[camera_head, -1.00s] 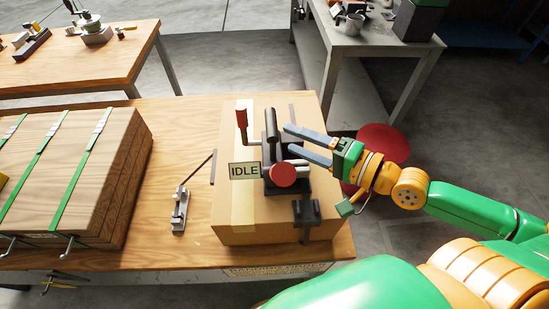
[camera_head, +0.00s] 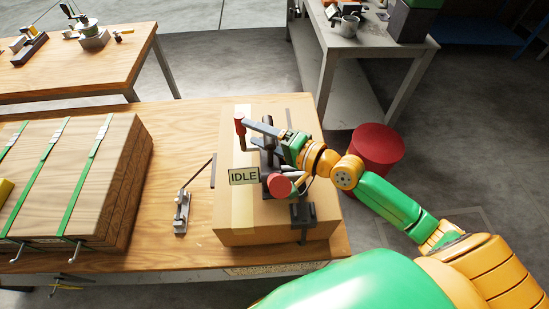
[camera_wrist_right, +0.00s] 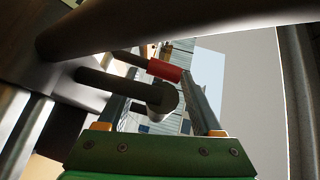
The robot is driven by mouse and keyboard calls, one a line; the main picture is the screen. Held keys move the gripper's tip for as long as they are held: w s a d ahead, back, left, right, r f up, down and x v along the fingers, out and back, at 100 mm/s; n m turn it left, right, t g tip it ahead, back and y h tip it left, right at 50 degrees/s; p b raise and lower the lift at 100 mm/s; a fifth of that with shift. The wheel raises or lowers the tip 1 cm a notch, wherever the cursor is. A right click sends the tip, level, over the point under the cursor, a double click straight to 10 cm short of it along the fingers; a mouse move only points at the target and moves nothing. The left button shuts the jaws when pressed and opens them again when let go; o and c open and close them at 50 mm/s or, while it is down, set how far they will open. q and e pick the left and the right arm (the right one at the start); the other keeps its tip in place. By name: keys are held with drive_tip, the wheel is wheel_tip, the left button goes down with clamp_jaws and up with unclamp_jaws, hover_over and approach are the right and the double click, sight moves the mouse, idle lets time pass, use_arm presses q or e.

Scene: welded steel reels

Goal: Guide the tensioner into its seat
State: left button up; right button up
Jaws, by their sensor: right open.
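The dark tool that looks like the tensioner (camera_head: 268,160) stands on a cardboard box (camera_head: 240,225). It has an upright lever with a red grip (camera_head: 240,127), a round red knob (camera_head: 279,185) and an IDLE sign (camera_head: 243,177). I cannot tell which part is its seat. My right gripper (camera_head: 250,131) is open above the tool, its fingers pointing left toward the red grip. In the right wrist view the red grip (camera_wrist_right: 165,70) and a dark rod (camera_wrist_right: 115,85) show between or beyond the open fingers; contact is unclear. My left gripper is out of view.
A dark bracket (camera_head: 303,213) is at the box's front right. A small metal fitting (camera_head: 182,212) lies on the wooden table. A wooden crate with green straps (camera_head: 60,170) fills the left. A red drum (camera_head: 378,148) stands beyond the table's right edge.

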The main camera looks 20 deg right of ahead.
drive_tip(key=shift+s, duration=0.1)
clamp_jaws()
idle(1.1)
drive_tip(key=shift+d+r, duration=0.1)
drive_tip(key=shift+r, duration=0.05)
